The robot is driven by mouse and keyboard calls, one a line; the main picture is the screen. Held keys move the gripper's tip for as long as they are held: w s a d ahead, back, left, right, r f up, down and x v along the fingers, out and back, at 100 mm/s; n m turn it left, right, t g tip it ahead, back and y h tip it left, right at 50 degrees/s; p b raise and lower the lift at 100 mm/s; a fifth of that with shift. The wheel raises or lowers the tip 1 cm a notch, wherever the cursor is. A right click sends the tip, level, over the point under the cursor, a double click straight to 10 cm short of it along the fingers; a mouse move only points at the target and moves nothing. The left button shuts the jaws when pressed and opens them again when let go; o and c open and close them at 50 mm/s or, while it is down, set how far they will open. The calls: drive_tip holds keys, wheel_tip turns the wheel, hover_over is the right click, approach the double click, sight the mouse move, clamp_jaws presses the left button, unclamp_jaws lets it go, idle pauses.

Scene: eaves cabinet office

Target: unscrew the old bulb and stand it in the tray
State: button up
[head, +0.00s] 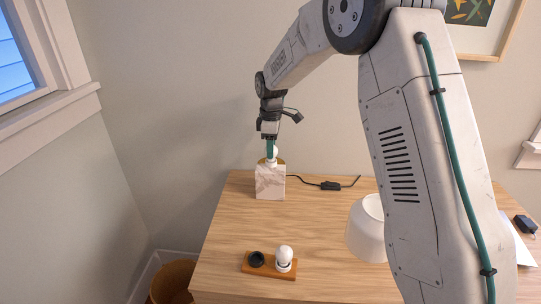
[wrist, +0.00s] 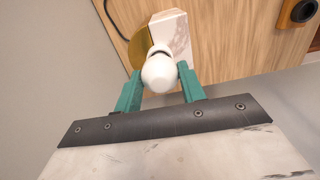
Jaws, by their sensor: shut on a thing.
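The old bulb, white and round, sits upright at the top of the marble lamp base (head: 270,184). In the wrist view the bulb (wrist: 159,73) lies between the two green fingers of my gripper (wrist: 158,88), which is shut on it. In the head view my gripper (head: 271,148) comes down on the bulb from above. A brass disc (wrist: 142,48) shows beside the bulb at the base. The wooden tray (head: 270,272) lies near the front of the desk. A second white bulb (head: 285,257) stands in its right place, and its left dark round holder (head: 256,259) is empty.
A white lampshade (head: 367,230) stands on the desk at right, partly behind my arm. A black cord with a switch (head: 330,185) runs from the lamp base. A dark small box (head: 525,224) lies at the far right. The desk between lamp and tray is clear.

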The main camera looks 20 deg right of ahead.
drive_tip(key=n, duration=0.6)
drive_tip(key=shift+n, duration=0.3)
drive_tip(key=shift+r+n, duration=0.1)
drive_tip(key=shift+n, duration=0.4)
drive_tip(key=n, duration=0.7)
drive_tip(key=o, duration=1.1)
